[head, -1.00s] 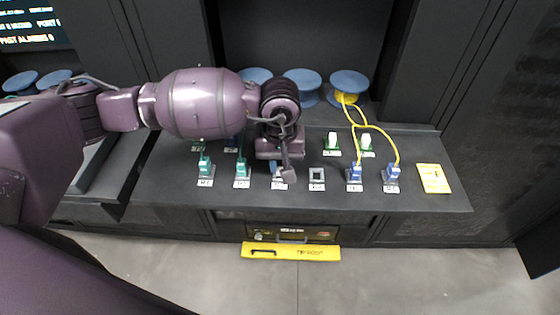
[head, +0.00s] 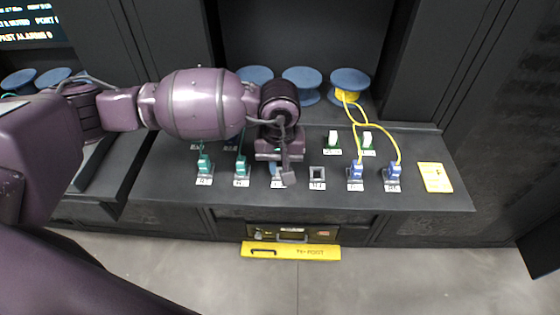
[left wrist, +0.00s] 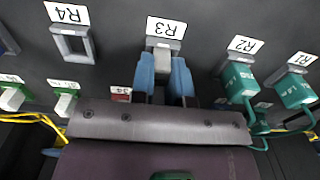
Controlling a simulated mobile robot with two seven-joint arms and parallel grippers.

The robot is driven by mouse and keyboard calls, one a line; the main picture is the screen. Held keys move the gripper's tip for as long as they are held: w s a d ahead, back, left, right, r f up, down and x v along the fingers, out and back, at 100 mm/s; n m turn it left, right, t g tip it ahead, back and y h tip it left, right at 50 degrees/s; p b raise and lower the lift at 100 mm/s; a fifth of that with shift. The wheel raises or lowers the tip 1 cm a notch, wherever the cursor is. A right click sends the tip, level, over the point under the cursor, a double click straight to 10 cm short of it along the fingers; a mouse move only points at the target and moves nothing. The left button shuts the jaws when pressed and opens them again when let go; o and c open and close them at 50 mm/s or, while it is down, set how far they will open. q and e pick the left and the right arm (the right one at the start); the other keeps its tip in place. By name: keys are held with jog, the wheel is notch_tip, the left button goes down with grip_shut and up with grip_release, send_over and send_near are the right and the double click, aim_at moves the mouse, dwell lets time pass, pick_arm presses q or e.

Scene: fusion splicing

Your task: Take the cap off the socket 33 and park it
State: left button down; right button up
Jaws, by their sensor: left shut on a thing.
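In the left wrist view, my left gripper (left wrist: 162,72) has its two blue fingers shut on a small grey cap (left wrist: 162,62). The cap is at the socket labelled R3 (left wrist: 162,44); whether it is still seated or slightly clear, I cannot tell. No label reading 33 is legible. In the head view, my left gripper (head: 277,174) points down at the front row of the panel, and my wrist largely hides the cap and socket. My right gripper does not show.
An empty square socket labelled R4 (left wrist: 74,44) is beside R3. Green plugs (left wrist: 238,82) fill R2 and R1. Blue plugs (head: 355,171) with yellow cables stand to the right in the head view. A yellow card (head: 435,177) lies at the panel's right end.

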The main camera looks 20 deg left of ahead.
pick_arm(q)
jog(key=shift+f, duration=0.1)
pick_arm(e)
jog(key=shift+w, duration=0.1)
pick_arm(q)
jog(key=c, duration=1.1)
grip_release()
jog(key=shift+o, duration=0.3)
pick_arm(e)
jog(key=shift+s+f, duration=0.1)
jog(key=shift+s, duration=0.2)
pick_arm(q)
notch_tip(320, 180, up, 10)
jog(key=shift+f, duration=0.15)
jog(key=shift+r, duration=0.6)
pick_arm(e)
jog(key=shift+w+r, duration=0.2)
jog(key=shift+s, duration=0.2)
